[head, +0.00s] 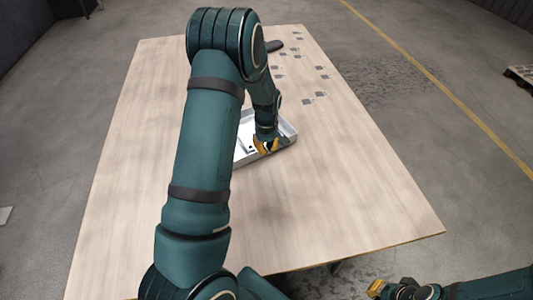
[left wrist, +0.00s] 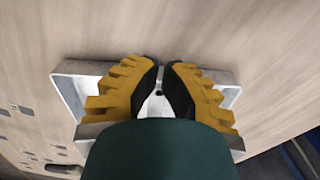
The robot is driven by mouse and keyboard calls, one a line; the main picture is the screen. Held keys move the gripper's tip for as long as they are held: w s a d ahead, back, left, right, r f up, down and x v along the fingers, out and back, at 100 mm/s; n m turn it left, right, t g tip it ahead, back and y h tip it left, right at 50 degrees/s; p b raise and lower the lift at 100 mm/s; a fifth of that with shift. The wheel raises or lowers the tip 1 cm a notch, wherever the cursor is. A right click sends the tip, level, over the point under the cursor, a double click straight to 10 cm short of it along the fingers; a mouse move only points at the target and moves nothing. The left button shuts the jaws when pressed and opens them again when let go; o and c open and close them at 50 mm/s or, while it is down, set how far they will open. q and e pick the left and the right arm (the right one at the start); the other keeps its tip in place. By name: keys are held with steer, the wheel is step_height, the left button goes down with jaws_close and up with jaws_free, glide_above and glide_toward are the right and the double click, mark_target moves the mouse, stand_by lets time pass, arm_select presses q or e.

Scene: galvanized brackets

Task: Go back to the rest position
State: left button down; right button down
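A light grey metal tray (head: 284,128) lies on the table, partly hidden behind my left arm. It also shows in the left wrist view (left wrist: 70,92), under the fingers. My left gripper (head: 266,147) points down at the tray's near part. In the left wrist view its yellow and dark fingers (left wrist: 161,85) stand a little apart with a narrow gap, and nothing shows held between them. My right gripper (head: 376,288) is at the bottom edge, beyond the table's near side; its fingers are too small to read. Several small grey brackets (head: 308,101) lie on the table's far right.
The wooden table (head: 340,190) is clear at the near right and along the left. A dark object (head: 274,46) lies at the far end. A pallet (head: 520,74) stands on the floor at far right.

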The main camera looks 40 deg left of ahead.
mark_target(306, 228)
arm_select(q)
steer(key=shift+r, duration=0.25)
